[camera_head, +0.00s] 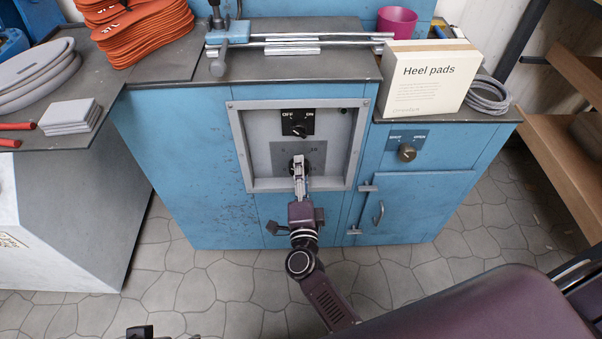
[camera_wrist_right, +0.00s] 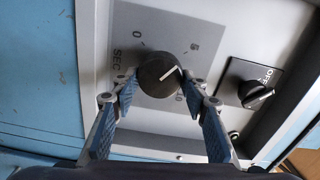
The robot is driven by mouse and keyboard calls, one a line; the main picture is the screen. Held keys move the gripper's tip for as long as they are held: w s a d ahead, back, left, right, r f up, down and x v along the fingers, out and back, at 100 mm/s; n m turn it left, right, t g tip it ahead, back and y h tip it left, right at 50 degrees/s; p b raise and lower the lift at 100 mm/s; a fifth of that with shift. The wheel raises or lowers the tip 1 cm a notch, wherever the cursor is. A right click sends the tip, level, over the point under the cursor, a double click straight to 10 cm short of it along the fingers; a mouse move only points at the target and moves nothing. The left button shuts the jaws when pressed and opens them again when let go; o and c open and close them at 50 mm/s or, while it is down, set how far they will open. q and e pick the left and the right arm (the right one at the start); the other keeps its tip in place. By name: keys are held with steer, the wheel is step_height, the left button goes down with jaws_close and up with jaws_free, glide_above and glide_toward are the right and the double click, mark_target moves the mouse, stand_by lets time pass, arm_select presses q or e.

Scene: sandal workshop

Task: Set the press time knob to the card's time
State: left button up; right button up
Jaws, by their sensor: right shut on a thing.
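The press time knob (camera_wrist_right: 157,72) is round and black with a white pointer line, on a grey dial plate (camera_wrist_right: 205,22) marked SEC, 0, 5 and, partly hidden, what looks like 10. The pointer aims between the 5 and the lower mark. My right gripper (camera_wrist_right: 160,86) has its two fingertips on opposite sides of the knob, shut on it. In the head view my right gripper (camera_head: 298,163) reaches up to the dial in the recessed panel and hides most of the knob. I cannot make out a time card. A dark part, probably of my left gripper (camera_head: 140,332), shows at the bottom edge; its fingers are not clear.
An OFF/ON switch (camera_head: 298,129) sits above the knob. The panel's raised frame (camera_head: 236,150) surrounds both. A second knob (camera_head: 407,153) is on the right of the blue cabinet, above a door handle (camera_head: 378,213). A Heel pads box (camera_head: 430,95) stands on top.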

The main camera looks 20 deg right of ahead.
steer(key=shift+f+m, duration=0.15)
steer(key=shift+m, duration=0.55)
steer(key=o, duration=1.1)
steer(key=shift+o, duration=0.2)
steer(key=shift+s, duration=0.1)
steer(key=v, duration=1.2)
